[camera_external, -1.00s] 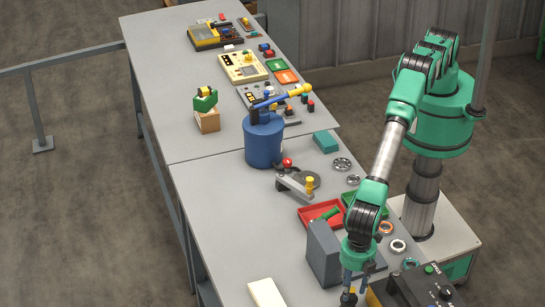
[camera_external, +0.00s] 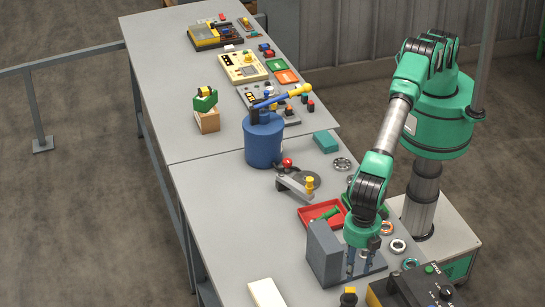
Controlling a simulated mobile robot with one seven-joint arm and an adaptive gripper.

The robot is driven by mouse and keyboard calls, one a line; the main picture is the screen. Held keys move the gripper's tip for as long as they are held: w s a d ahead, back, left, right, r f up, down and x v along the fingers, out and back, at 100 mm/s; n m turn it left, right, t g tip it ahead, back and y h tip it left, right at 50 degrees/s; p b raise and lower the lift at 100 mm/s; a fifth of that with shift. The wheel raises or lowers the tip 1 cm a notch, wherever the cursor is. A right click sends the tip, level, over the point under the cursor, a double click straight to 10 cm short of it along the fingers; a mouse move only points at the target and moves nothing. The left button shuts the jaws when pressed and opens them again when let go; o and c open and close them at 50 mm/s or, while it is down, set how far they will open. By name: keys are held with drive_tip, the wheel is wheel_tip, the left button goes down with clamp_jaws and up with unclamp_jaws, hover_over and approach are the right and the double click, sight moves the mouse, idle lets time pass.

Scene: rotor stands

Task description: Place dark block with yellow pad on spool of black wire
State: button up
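A small dark block with a yellow pad (camera_external: 348,298) stands near the front of the table, left of the black-and-yellow control box. My gripper (camera_external: 360,268) points down beside the grey upright bracket, behind and above the block and apart from it. Its two fingers are spread, with nothing visible between them. A dark round disc (camera_external: 306,179) lies behind the lever piece with the yellow knob. It may be the spool of black wire, but I cannot tell for sure at this size.
The grey bracket (camera_external: 322,252) stands just left of my gripper. Red tray (camera_external: 322,213), several metal rings, a blue canister (camera_external: 263,142) and the control box (camera_external: 412,288) crowd the table. A cream block (camera_external: 266,293) lies at the front. The table's left side is mostly clear.

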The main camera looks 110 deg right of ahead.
drive_tip(key=shift+r, duration=1.5)
